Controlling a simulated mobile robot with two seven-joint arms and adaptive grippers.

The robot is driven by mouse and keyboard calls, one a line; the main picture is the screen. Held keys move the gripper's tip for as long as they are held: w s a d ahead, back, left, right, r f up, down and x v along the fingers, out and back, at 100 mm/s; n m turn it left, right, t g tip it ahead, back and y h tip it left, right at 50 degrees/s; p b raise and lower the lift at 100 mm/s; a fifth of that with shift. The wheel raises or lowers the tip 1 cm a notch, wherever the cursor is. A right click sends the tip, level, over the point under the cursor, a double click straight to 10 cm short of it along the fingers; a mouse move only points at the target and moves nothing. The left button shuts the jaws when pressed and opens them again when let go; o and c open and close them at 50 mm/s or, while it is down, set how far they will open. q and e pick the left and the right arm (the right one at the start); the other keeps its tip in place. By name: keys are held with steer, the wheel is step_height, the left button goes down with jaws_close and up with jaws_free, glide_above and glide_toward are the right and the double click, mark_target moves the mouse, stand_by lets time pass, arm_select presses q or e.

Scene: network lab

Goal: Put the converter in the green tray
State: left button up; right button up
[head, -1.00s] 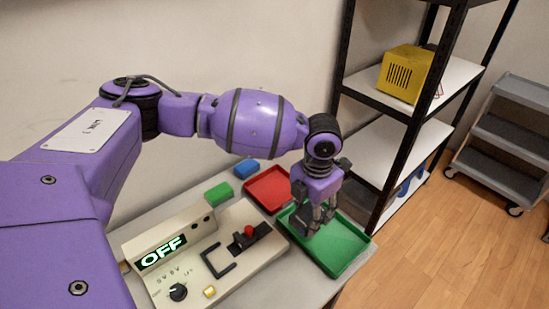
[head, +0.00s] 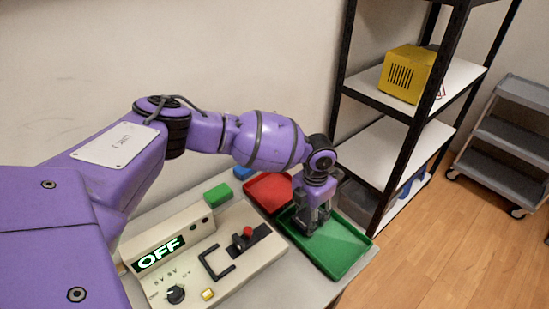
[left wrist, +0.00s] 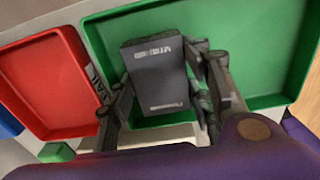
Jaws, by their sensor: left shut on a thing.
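The converter (left wrist: 158,75) is a dark grey box with pale lettering, seen in the left wrist view between the fingers of my left gripper (left wrist: 165,100). The gripper is shut on it. In the head view my left gripper (head: 312,222) points down over the left part of the green tray (head: 345,250), and it mostly hides the converter there. The green tray also shows in the left wrist view (left wrist: 265,60), beneath and around the converter. I cannot tell whether the converter touches the tray floor. My right gripper is not in view.
A red tray (head: 268,190) lies beside the green tray. A test unit (head: 225,265) reading OFF, with a red knob, stands on the table. A green block (head: 218,195) and a blue block (head: 244,171) lie behind it. A shelf rack (head: 400,130) holds a yellow box (head: 407,73).

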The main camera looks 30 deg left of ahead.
mark_target(309, 216)
arm_select(q)
steer(key=shift+f, duration=0.2)
steer(key=o, duration=1.4)
steer(key=shift+c, duration=0.2)
step_height(309, 216, up, 13)
steer(key=shift+f, duration=0.2)
steer(key=shift+d, duration=0.1)
